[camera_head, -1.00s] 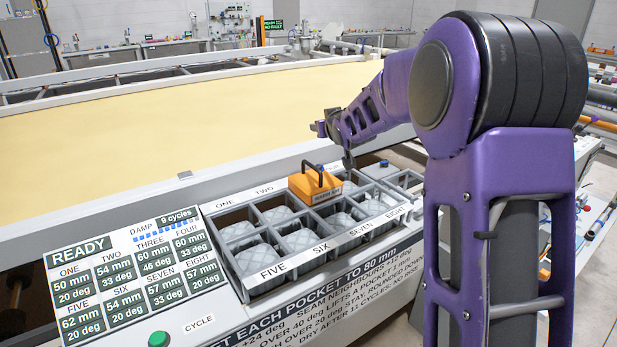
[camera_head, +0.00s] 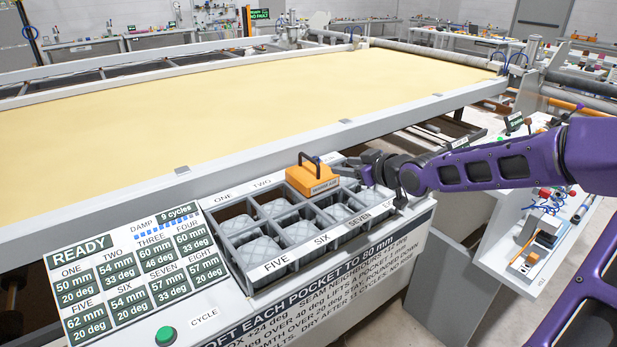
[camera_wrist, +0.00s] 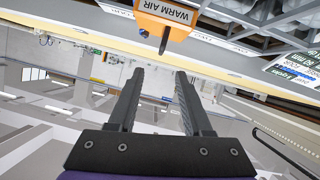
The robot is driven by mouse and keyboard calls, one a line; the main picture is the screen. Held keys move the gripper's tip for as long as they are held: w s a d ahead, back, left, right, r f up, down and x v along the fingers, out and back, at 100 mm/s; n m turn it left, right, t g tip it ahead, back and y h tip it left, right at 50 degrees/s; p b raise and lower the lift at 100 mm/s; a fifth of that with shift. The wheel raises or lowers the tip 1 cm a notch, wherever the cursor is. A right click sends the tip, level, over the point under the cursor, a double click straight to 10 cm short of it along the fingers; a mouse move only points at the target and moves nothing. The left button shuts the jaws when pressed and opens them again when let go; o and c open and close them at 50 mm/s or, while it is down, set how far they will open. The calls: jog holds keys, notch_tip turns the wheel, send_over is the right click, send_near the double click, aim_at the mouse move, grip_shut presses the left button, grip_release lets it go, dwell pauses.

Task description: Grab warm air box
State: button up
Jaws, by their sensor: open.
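The warm air box (camera_head: 313,180) is orange with a dark handle on top. It sits on the far side of the pocket tray (camera_head: 262,279), over the pockets just right of the label TWO. In the wrist view the box (camera_wrist: 176,12) shows at the top with WARM AIR lettering, and its dark handle (camera_wrist: 164,42) points down in the picture. My gripper (camera_head: 366,168) is just right of the box in the head view, apart from it. In the wrist view my gripper (camera_wrist: 160,72) has its two fingers spread with nothing between them, and the handle lies beyond the fingertips.
A panel (camera_head: 130,270) reading READY stands left of the tray, with a green CYCLE button (camera_head: 166,336). Grey padded pockets (camera_head: 258,250) fill the tray. A long yellow sheet (camera_head: 200,110) lies behind. A white bench (camera_head: 530,240) with small items stands at right.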

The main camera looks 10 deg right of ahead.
jog(key=b, duration=0.3)
send_near(311, 159)
jog(key=x, duration=0.3)
jog(key=d+x, duration=0.1)
jog(key=x, duration=0.1)
jog(key=shift+w+a+f, duration=0.2)
jog(key=shift+w+f, duration=0.15)
jog(key=shift+f, duration=0.1)
jog(key=x, duration=0.4)
jog(key=shift+s+a+r+b, duration=0.1)
jog(key=shift+a+b, duration=0.3)
jog(key=shift+w+a, duration=0.1)
jog(key=shift+w, duration=0.45)
grip_shut()
